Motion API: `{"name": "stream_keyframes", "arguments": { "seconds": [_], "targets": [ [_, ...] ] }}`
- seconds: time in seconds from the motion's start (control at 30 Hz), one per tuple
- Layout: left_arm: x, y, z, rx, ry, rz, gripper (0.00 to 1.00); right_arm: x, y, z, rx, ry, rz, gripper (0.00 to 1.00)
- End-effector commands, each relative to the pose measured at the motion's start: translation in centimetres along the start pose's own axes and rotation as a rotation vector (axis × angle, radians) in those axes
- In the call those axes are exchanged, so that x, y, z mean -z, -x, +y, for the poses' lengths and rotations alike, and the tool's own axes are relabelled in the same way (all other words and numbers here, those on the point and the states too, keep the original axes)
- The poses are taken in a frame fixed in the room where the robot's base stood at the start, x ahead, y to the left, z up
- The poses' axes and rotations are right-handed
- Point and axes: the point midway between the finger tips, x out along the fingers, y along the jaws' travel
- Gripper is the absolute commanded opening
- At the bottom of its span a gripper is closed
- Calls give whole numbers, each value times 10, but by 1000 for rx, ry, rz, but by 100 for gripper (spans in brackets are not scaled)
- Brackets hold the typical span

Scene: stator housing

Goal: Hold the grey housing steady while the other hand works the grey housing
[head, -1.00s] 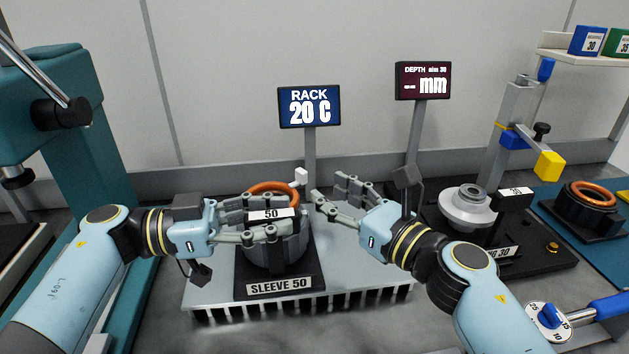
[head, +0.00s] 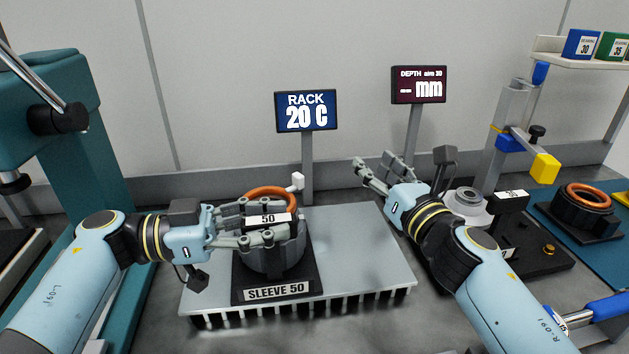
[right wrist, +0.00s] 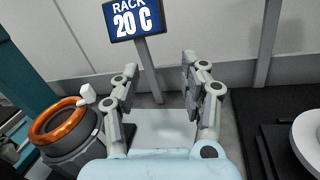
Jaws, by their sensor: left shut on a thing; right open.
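The grey housing (head: 275,259) stands upright on a black base marked SLEEVE 50 (head: 276,290), with a copper-coloured ring (head: 270,193) at its top and a label reading 50. My left gripper (head: 285,228) is shut on the housing from the left, its fingers across the front. My right gripper (head: 372,168) is open and empty, to the right of and behind the housing, apart from it. In the right wrist view the right fingers (right wrist: 158,85) are spread, and the housing (right wrist: 75,150) is at the lower left with a small white block beside its ring.
The housing's base rests on a finned metal rack plate (head: 365,255), bare on its right. Behind stand signs reading RACK 20 C (head: 306,111) and DEPTH (head: 418,85). A black fixture (head: 540,255) and another dark housing with a copper ring (head: 585,205) are at right.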

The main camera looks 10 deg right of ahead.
Motion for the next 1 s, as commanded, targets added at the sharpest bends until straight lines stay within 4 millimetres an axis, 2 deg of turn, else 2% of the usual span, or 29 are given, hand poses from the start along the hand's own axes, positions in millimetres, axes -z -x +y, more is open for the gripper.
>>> {"name": "stream_keyframes", "arguments": {
  "seconds": [0.03,0.1,0.2,0.3,0.37,0.47,0.57,0.6,0.67,0.8,0.9,1.0],
  "targets": [
    [1,0,0,0,-1,2,0,-10,-26,-22,97,-68,-18,44],
    [1,0,0,0,-2,2,0,-14,-55,-57,257,-184,-14,44],
    [1,0,0,1,-1,2,0,-10,-88,-96,471,-357,40,44],
    [1,0,0,1,-1,2,0,2,-112,-116,661,-528,152,44],
    [1,0,0,1,-1,2,0,11,-122,-117,761,-624,247,44],
    [1,0,0,1,-1,2,0,22,-132,-101,896,-774,446,44],
    [1,0,0,1,-1,1,0,21,-133,-64,989,-898,690,44],
    [1,0,0,1,-1,1,0,18,-130,-46,1013,-937,797,44],
    [1,0,0,1,-1,1,0,7,-124,-18,1036,-982,955,44],
    [1,0,-1,1,-1,1,0,-29,-104,43,1038,-1032,1285,44],
    [1,0,-1,1,-1,1,0,-54,-90,72,1018,-1036,1454,44],
    [1,0,0,1,-1,1,0,-70,-81,88,1003,-1032,1555,44]
  ]
}}
